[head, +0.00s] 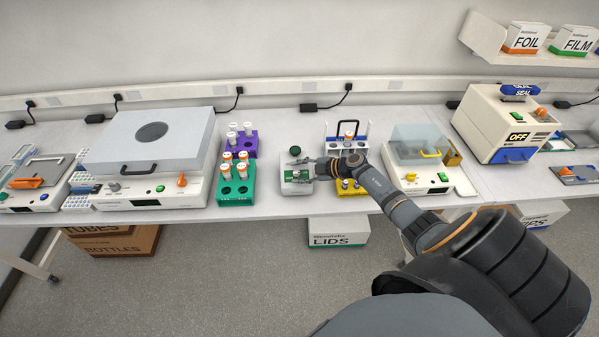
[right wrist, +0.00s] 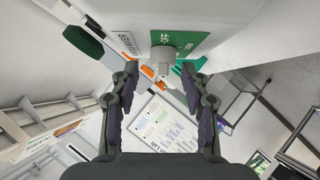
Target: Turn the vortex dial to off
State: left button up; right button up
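The vortex mixer (head: 297,187) is a small white box on the bench, with a dark green round cup (head: 294,150) on top. In the right wrist view its white body (right wrist: 215,15) fills the top, and the cup (right wrist: 83,41) shows at upper left. Its pale grey dial (right wrist: 163,57) sticks out beside a green label (right wrist: 187,42). My right gripper (head: 299,168) is at the front of the mixer. In the right wrist view it (right wrist: 162,92) is open, its fingers on either side of the dial's line, with nothing between them. Whether a finger touches the dial cannot be told. My left gripper is not in view.
A green rack (head: 236,198) with orange-capped tubes stands left of the mixer. A yellow rack (head: 352,190) with tubes is close on the right, partly behind my right arm. A large grey-lidded machine (head: 150,150) stands further left, and a clear-lidded device (head: 420,145) right.

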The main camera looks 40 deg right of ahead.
jog(key=shift+s+d, duration=0.1)
jog(key=v, duration=1.1)
jog(key=shift+s+r, duration=0.2)
jog(key=shift+s, duration=0.05)
jog(key=shift+d, duration=0.1)
jog(key=shift+d, duration=0.1)
